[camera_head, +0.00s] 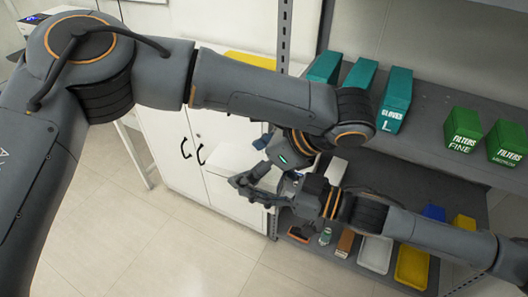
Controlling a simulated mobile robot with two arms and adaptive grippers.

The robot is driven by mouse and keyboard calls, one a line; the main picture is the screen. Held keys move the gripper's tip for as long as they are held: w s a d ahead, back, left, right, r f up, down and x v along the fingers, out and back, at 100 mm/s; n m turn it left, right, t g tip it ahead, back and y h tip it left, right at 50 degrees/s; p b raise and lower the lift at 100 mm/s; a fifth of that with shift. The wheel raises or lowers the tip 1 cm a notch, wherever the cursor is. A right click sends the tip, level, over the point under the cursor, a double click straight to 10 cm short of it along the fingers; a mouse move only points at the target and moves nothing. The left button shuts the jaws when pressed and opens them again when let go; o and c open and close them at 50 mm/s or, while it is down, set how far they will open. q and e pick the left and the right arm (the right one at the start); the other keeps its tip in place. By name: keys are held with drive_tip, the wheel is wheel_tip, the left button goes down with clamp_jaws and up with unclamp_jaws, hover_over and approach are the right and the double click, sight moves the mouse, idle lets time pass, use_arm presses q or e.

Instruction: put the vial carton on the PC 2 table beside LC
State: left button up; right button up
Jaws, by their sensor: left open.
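I cannot make out for sure which thing is the vial carton. A small brown upright box (345,243) stands on the low shelf, and a white shape (337,170) shows partly between my arms. My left gripper (254,184) is open in front of the white cabinet, and I see nothing held in it. My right gripper (285,193) comes in from the right close to the left one; the two overlap in view, so its fingers are unclear. No label reading PC 2 or LC is legible.
A white cabinet (175,160) with black handles stands behind the grippers. The grey shelf (425,145) holds teal glove boxes (395,100) and green filter boxes (464,130). White (375,253) and yellow (412,266) bins sit lower. Tiled floor (150,240) is clear at front left.

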use_arm(q)
drive_tip(key=shift+w+a+f, duration=0.15)
drive_tip(key=shift+a+f, duration=0.15)
drive_tip(key=shift+f, duration=0.05)
drive_tip(key=c, duration=1.5)
drive_tip(key=shift+c, duration=1.1)
use_arm(e)
drive_tip(key=o, duration=1.6)
drive_tip(key=shift+r, duration=0.1)
drive_tip(key=shift+o, duration=0.5)
drive_tip(key=shift+d, duration=0.1)
